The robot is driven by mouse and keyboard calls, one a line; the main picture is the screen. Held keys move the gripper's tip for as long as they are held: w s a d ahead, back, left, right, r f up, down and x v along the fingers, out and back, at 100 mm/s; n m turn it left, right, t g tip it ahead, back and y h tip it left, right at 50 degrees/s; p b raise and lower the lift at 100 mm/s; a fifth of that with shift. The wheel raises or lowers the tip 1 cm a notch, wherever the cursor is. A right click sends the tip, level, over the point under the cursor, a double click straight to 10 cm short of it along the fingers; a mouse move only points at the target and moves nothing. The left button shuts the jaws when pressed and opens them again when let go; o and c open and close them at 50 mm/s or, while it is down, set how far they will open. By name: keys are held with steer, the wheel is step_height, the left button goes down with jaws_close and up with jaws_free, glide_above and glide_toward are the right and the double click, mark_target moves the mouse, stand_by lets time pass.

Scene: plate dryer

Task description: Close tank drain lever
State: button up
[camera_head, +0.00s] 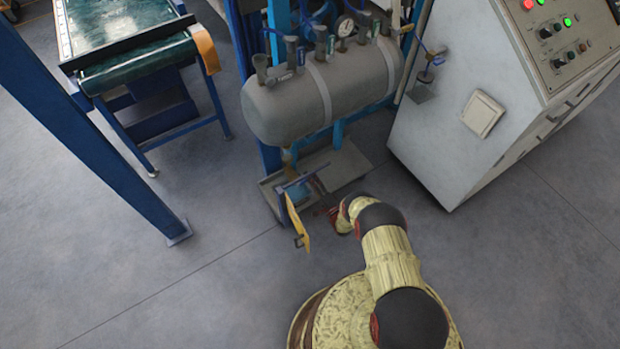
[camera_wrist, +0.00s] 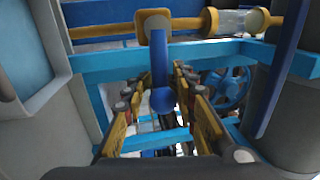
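The grey tank (camera_head: 325,92) lies horizontally on its stand in the head view. In the wrist view, a brass valve body (camera_wrist: 153,28) sits on a brass pipe. The blue drain lever (camera_wrist: 160,65) points from it toward the camera and ends in a rounded knob. My gripper (camera_wrist: 163,75) is open, with its yellow and dark fingers on either side of the lever. I see no clear contact between them. In the head view, a yellow part of my gripper shows low beside the stand, and the lever cannot be made out.
A white control cabinet (camera_head: 455,120) stands right of the tank. A green-topped conveyor (camera_head: 140,55) and a blue post (camera_head: 85,120) are on the left. In the wrist view, a blue handwheel (camera_wrist: 228,88) is right of the fingers. Grey floor (camera_head: 150,270) is clear at lower left.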

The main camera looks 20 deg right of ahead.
steer(key=o, duration=0.4)
steer(key=shift+a, duration=0.1)
steer(key=shift+c, duration=0.2)
steer(key=v, duration=1.2)
